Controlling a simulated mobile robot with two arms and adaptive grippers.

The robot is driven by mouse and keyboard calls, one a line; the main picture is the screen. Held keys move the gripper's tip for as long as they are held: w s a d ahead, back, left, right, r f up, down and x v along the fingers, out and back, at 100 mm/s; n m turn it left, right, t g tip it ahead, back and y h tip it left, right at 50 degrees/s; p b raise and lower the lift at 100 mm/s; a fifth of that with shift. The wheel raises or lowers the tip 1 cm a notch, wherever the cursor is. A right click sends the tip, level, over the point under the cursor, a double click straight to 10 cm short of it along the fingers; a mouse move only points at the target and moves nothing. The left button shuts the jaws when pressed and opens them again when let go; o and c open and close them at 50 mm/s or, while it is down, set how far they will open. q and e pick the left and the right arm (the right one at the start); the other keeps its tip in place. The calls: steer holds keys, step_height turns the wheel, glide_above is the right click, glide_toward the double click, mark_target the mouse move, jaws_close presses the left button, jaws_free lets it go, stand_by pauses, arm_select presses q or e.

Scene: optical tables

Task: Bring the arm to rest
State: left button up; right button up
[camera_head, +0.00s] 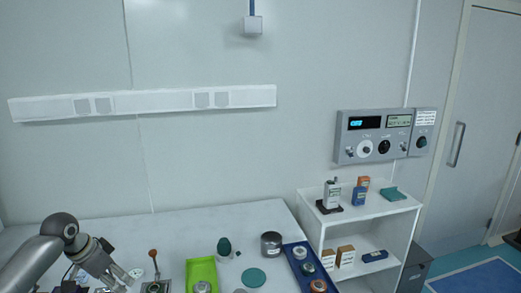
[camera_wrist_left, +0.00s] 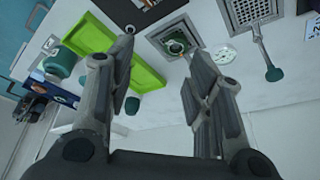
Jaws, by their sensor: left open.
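My left arm comes in from the left in the head view, and its gripper (camera_head: 118,277) is over the left part of the white table (camera_head: 60,222). In the left wrist view the two fingers of this gripper (camera_wrist_left: 162,72) stand wide apart with nothing between them. Beyond them show a green tray (camera_wrist_left: 147,77) and a square metal fixture (camera_wrist_left: 176,40). My right gripper is in neither view.
In the head view the green tray (camera_head: 203,268) stands right of the gripper. A blue tray (camera_head: 293,254) with several round parts, a dark metal pot (camera_head: 271,244) and a white shelf (camera_head: 366,225) are farther right. The table's back left is clear.

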arm_select(q)
steer(key=s+d+f+m+g, duration=0.1)
steer(key=s+d+f, duration=1.45)
steer(key=d, duration=0.25)
steer(key=s+r+n+y, duration=0.2)
steer(key=s+n, duration=0.4)
steer(key=s, duration=1.3)
steer(key=s+f+b+x, duration=0.1)
steer(key=s+x, duration=0.2)
steer(key=x, duration=1.1)
steer(key=s+f+b+x, duration=0.15)
steer(key=s+x, duration=0.25)
steer(key=x, duration=0.9)
steer(key=s+a+f+g+b, duration=0.1)
steer(key=s+a+f, duration=0.1)
steer(key=s+f, duration=0.6)
steer(key=s+a+f+b, duration=0.1)
steer(key=s+f, duration=0.8)
steer(key=f, duration=0.1)
steer(key=shift+a+m+g, duration=0.4)
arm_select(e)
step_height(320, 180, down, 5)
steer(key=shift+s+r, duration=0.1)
